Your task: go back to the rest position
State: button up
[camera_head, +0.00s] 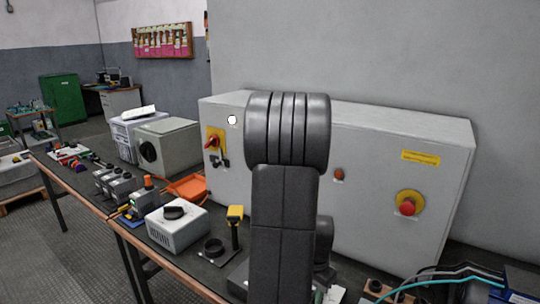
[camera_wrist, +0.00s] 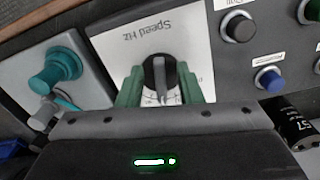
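In the wrist view my gripper (camera_wrist: 161,82) has two green fingers standing apart, one on each side of a black knob (camera_wrist: 160,72). The knob sits on a white plate (camera_wrist: 195,35) with a dial scale marked "Speed Hz", which appears upside down. The fingers are very close to the knob; I cannot tell whether they touch it. No loose object shows between them. In the head view my arm stands upright in the middle, and my gripper is hidden.
The wrist view shows a teal knob (camera_wrist: 58,68) at left, and a black button (camera_wrist: 238,27) and blue button (camera_wrist: 269,77) at right. The head view shows a large grey cabinet (camera_head: 385,165) behind my arm, a white box with dial (camera_head: 178,232), an orange tray (camera_head: 188,187) and teal cables (camera_head: 450,278).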

jog(key=shift+f, duration=0.15)
dwell(0.3)
notch_tip(320, 180, up, 13)
jog(key=p, duration=0.1)
notch_tip(320, 180, down, 13)
jog(key=shift+s+b, duration=0.1)
jog(key=shift+b, duration=0.45)
jog(key=n, duration=0.3)
jog(key=shift+d+n+p, duration=0.15)
jog(key=shift+n+p, duration=0.15)
jog(key=shift+p, duration=0.05)
jog(key=shift+s+d+n, duration=0.15)
jog(key=shift+d+n, duration=0.05)
jog(key=shift+n, duration=1.4)
